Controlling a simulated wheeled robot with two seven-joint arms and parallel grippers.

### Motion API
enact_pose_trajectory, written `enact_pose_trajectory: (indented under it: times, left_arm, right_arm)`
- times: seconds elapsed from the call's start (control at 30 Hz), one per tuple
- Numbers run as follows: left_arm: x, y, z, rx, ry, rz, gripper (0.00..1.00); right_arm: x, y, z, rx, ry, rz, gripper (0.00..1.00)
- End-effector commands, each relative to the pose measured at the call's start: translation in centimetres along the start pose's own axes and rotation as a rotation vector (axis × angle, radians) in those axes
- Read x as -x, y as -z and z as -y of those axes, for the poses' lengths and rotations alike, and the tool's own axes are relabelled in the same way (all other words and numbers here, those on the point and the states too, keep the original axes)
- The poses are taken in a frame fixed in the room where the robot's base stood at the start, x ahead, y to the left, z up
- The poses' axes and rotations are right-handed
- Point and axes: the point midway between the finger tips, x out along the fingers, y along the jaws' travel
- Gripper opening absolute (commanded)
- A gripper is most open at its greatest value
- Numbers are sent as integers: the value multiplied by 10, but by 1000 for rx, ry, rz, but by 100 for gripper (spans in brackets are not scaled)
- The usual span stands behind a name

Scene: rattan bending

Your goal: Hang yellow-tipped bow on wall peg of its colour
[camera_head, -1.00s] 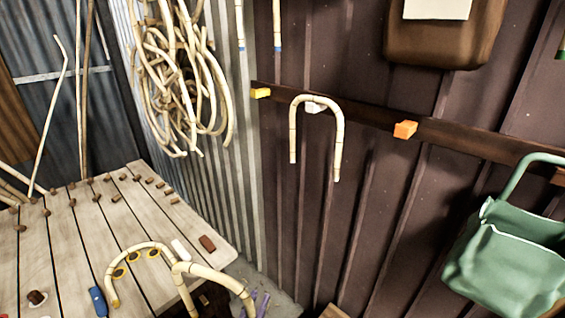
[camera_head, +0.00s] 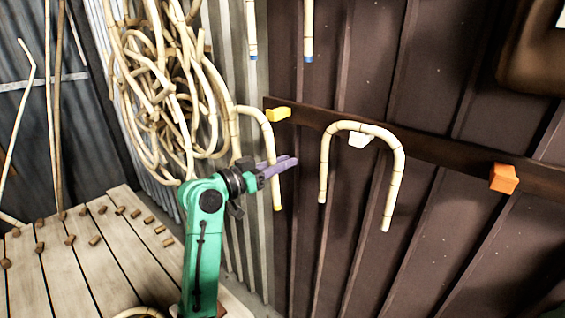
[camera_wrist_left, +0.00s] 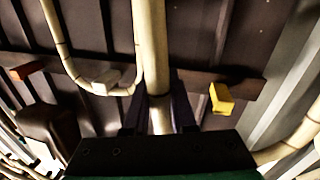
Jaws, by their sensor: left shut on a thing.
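The bow (camera_head: 262,122) is a pale bent rattan arch with a yellow tip at its lower right end. My left gripper (camera_head: 280,168) has its purple fingers shut on the bow's right leg, above that tip. The left wrist view shows the held leg (camera_wrist_left: 151,50) running up from between the fingers (camera_wrist_left: 160,115). The bow hangs upright, its left leg partly hidden behind my gripper. The yellow wall peg (camera_head: 278,114) is just right of the bow's arch; it also shows in the left wrist view (camera_wrist_left: 221,98). The bow appears beside the peg; contact cannot be told.
A second bow (camera_head: 395,180) hangs on the white peg (camera_head: 358,140), right of the yellow one. An orange peg (camera_head: 503,178) is bare farther right on the rail. Rattan coils (camera_head: 150,90) hang at left. The wooden bench (camera_head: 60,280) with small blocks stands below.

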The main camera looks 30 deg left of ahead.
Motion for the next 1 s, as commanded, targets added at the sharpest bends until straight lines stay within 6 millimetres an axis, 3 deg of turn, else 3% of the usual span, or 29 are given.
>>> enact_pose_trajectory:
  times: [0.27, 1.0]
  left_arm:
    - [-11, 5, 2, 5, -8, 3, 0]
    - [-75, 0, 15, 3, -8, 4, 0]
  right_arm:
    - [3, 4, 16, 0, 22, -7, 50]
    - [13, 3, 6, 1, 9, -3, 50]
